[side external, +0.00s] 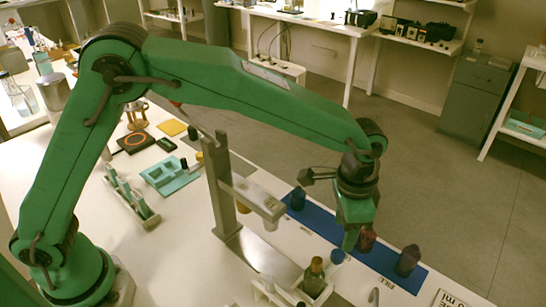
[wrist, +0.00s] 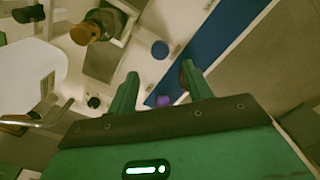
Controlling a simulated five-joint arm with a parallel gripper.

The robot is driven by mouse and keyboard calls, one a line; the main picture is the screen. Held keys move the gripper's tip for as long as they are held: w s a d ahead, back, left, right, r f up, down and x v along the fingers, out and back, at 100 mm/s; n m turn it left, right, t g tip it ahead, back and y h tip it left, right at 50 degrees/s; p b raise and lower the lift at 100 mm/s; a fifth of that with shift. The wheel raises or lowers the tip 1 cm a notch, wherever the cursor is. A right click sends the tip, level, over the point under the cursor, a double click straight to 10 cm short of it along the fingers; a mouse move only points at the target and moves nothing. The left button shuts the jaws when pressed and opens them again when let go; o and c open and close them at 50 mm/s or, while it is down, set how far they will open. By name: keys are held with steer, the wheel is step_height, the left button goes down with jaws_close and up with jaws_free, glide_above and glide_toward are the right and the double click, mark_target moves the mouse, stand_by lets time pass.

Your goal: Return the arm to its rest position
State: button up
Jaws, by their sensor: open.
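My gripper (side external: 356,240) hangs with its fingers pointing down over the near edge of the blue mat (side external: 329,231) in the side view. In the wrist view the two green fingers stand apart, and my gripper (wrist: 160,72) is open. A small purple thing (wrist: 163,100) shows between the fingers lower down. A reddish bottle (side external: 367,238) is close beside the fingers in the side view; I cannot tell whether they touch. A dark purple bottle (side external: 408,260) stands on the mat to the right, and a dark blue bottle (side external: 297,198) at its far left end.
An amber bottle (side external: 313,280) stands in a white rack at the front. A blue-capped jar (side external: 337,257) is close to my fingers. A metal stand (side external: 222,185) rises left of the mat. Teal trays (side external: 170,175) lie farther left.

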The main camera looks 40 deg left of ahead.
stand_by(0.3)
steer(key=s+a+r+n+t+h, duration=0.1)
steer(key=s+a+r+n+t, duration=0.15)
steer(key=a+r, duration=0.65)
steer(key=s+a+r+n+t+h, duration=0.1)
steer(key=s+a+r+n+t, duration=0.15)
steer(key=a+r, duration=0.75)
steer(key=s+a+f+n+y, duration=0.2)
steer(key=s+a+f+n, duration=0.2)
steer(key=s+a, duration=0.9)
steer(key=shift+s+f+t, duration=0.3)
steer(key=shift+f, duration=0.5)
